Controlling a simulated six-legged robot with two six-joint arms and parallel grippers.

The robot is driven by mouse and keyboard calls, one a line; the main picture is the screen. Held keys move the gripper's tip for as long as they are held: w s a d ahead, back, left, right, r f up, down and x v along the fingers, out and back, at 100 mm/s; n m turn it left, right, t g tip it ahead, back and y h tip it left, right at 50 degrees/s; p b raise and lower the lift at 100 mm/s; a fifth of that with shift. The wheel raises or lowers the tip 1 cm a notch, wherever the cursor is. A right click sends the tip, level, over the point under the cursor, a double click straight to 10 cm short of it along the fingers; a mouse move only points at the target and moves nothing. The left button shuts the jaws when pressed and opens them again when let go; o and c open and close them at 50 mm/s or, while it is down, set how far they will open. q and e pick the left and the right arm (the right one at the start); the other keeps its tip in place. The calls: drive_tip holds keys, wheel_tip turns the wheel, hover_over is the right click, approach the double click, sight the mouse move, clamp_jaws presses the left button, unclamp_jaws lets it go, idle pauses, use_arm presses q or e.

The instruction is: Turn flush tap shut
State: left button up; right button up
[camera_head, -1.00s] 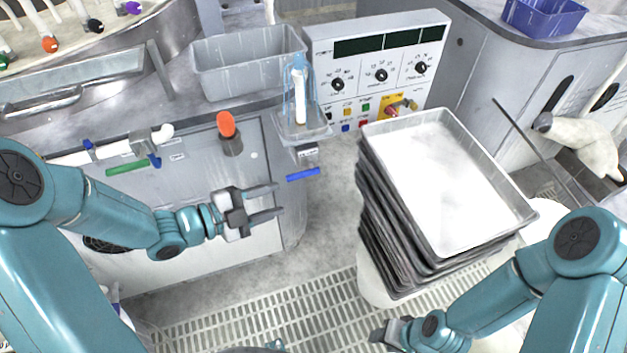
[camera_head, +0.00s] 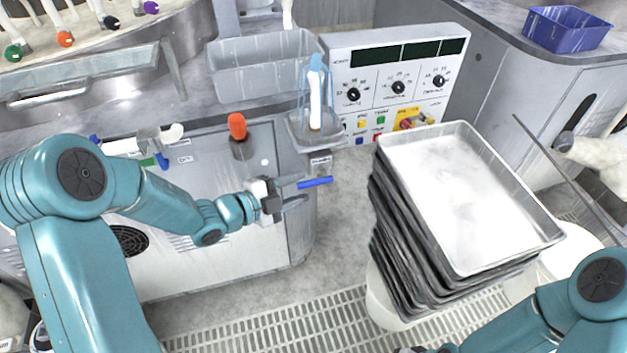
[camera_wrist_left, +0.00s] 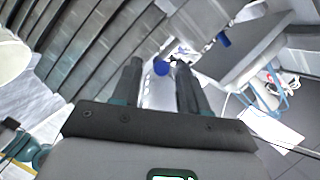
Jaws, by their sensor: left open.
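A tap with a blue bar handle (camera_head: 314,182) sits under the clear bottle holder at the cabinet's front right corner. The small label above it is too small to read. My left gripper (camera_head: 300,194) is open and empty, its fingers pointing right, close to the left end of the blue handle. I cannot tell whether they touch. In the left wrist view the two fingers (camera_wrist_left: 158,80) are apart, with a round blue part (camera_wrist_left: 160,68) showing between their tips. My right gripper (camera_head: 420,350) is barely in view at the bottom edge; its jaws are hidden.
A tall stack of grey trays (camera_head: 520,190) stands right of the tap. A control panel (camera_head: 395,75) stands behind. Open floor lies between cabinet and trays.

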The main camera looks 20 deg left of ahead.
sight(314, 182)
use_arm(q)
drive_tip(key=x, duration=0.5)
drive_tip(key=shift+w, duration=0.1)
drive_tip(key=shift+c, duration=0.2)
clamp_jaws()
